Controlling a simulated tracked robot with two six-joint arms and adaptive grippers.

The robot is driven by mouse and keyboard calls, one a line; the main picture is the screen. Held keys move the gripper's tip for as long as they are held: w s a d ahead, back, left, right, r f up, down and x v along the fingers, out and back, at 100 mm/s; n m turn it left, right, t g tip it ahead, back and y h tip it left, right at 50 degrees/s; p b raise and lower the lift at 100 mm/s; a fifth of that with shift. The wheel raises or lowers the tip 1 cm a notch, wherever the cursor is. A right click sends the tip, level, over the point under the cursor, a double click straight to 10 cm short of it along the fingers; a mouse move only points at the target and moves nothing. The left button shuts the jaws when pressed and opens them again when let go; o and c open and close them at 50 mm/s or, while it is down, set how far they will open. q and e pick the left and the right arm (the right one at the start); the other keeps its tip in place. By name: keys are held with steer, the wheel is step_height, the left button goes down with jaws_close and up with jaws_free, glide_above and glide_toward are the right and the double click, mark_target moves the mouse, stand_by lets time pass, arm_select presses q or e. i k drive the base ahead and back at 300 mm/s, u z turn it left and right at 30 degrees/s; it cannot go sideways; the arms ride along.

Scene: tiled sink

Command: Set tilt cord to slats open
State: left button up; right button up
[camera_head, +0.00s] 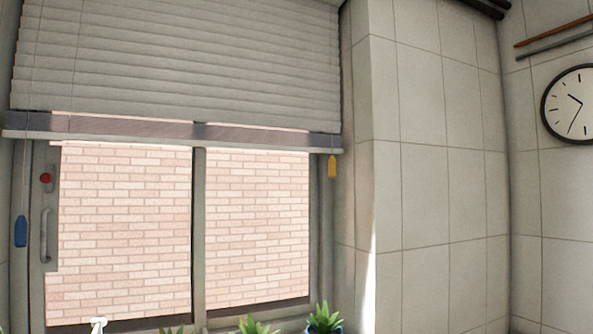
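A grey slatted blind (180,65) covers the upper part of the window, with a pale bottom rail (262,142) across it. Its slats look tilted shut, overlapping with no gaps. A thin cord hangs at the left side and a blue tassel (20,231) hangs there at the left edge of the view. A yellow tassel (332,167) hangs just below the right end of the bottom rail. Which tassel belongs to the tilt cord cannot be told. Neither of my grippers shows.
The window frame (199,230) has a handle (45,235) and a red knob (46,178) at its left. Potted plants (325,318) stand along the bottom. A tiled wall (430,190) and a round clock (574,104) are at the right.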

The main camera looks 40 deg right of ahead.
mark_target(332, 161)
steer(key=z, duration=0.05)
steer(key=k, duration=1.2)
steer(key=z, duration=0.95)
steer(key=i, duration=0.9)
steer(key=z, duration=0.05)
